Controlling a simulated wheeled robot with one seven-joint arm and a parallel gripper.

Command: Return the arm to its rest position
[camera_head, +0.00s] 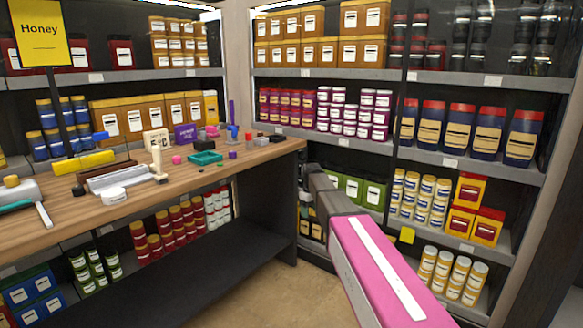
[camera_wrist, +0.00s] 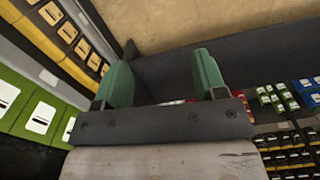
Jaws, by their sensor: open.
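My gripper (camera_wrist: 160,68) shows in the wrist view with its two green fingers wide apart and nothing between them. In the head view my pink and grey arm reaches up from the bottom right, and its dark far end is in front of the shelves, just right of the table's end. The fingers cannot be made out in the head view.
A wooden table (camera_head: 95,222) at the left holds a teal tray (camera_head: 205,158), a yellow block (camera_head: 84,162) and several small items. Stocked shelves (camera_head: 345,135) line the back and right. Bare floor (camera_head: 235,292) lies between the table and my arm.

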